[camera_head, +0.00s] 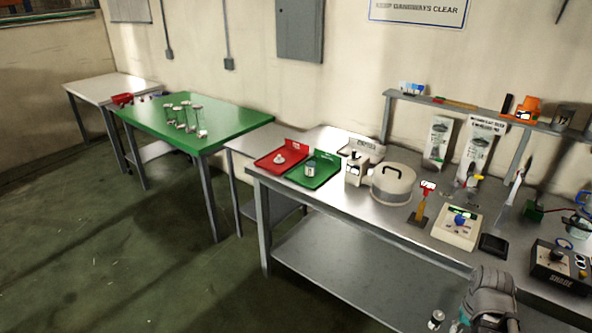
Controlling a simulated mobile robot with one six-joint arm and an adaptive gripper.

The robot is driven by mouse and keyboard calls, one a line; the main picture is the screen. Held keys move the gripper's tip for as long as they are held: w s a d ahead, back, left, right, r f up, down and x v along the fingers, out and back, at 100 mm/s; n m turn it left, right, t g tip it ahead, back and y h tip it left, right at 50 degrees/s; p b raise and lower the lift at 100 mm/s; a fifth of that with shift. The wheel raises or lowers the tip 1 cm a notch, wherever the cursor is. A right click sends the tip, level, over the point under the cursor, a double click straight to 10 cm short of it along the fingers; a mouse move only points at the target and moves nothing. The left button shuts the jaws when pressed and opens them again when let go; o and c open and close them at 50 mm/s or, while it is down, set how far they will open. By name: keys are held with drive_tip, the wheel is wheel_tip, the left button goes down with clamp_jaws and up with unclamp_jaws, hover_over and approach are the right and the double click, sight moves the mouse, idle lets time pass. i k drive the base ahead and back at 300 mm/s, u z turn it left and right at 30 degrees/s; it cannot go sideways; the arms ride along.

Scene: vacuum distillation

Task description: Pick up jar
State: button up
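A small clear jar (310,169) with a pale label stands upright in the green tray (322,180) at the left end of the long metal bench. The pictures do not show which jar is meant. A grey and teal part of my arm shows at the bottom right, in front of the bench. No fingertips of my gripper can be made out, and nothing shows it touching a jar.
More instruments crowd the bench's right half. Open floor (120,265) lies at front left.

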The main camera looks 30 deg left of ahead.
sight(311, 165)
drive_tip(key=u, duration=1)
